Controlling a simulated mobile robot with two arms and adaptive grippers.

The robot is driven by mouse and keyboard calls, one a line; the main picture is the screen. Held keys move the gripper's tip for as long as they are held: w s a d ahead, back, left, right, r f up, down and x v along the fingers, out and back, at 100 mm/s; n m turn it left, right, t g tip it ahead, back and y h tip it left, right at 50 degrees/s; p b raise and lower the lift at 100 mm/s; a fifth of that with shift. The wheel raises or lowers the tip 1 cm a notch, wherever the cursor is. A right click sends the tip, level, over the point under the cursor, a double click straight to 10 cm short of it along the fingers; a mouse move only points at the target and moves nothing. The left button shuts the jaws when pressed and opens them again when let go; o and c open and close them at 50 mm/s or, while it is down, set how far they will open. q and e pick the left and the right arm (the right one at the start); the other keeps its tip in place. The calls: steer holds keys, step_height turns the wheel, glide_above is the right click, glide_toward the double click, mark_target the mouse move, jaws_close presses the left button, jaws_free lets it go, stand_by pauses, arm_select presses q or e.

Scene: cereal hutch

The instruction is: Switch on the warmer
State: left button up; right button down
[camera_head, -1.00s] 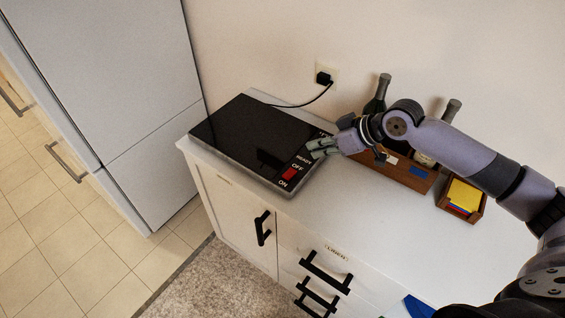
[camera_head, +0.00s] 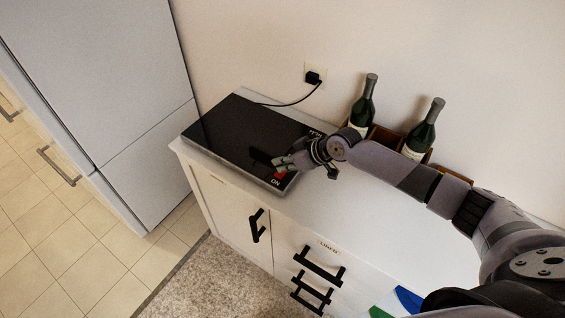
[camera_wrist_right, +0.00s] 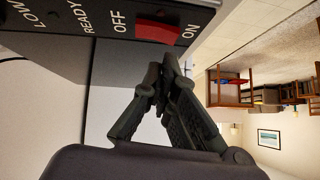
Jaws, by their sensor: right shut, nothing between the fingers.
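The warmer (camera_head: 235,130) is a flat black plate on the left end of the white counter. Its labelled strip carries a red switch (camera_head: 281,176), partly covered by my right gripper (camera_head: 280,163) in the head view. In the right wrist view the red switch (camera_wrist_right: 157,33) lies between the words OFF and ON. My right gripper (camera_wrist_right: 163,72) is shut and empty, its fingertips close to the strip's edge near the switch. I cannot tell whether they touch it, or which way the switch is set. My left gripper is not in view.
Two dark bottles (camera_head: 362,108) (camera_head: 424,130) stand in a wooden rack (camera_head: 386,138) behind my right arm. A black plug (camera_head: 313,77) sits in the wall socket with its cord running to the warmer. A tall fridge (camera_head: 110,80) stands at left. The counter front (camera_head: 340,225) is clear.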

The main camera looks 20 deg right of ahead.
steer(key=shift+s+f, duration=0.1)
steer(key=shift+f, duration=0.5)
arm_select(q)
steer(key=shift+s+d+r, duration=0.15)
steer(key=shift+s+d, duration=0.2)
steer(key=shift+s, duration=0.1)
arm_select(e)
steer(key=shift+s+a+f+b, duration=0.15)
steer(key=shift+a+f+b, duration=0.1)
steer(key=shift+f+b, duration=0.3)
steer(key=shift+r+p, duration=0.15)
steer(key=shift+p, duration=0.15)
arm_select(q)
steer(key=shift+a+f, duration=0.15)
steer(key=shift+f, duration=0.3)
arm_select(e)
steer(key=shift+d, duration=0.1)
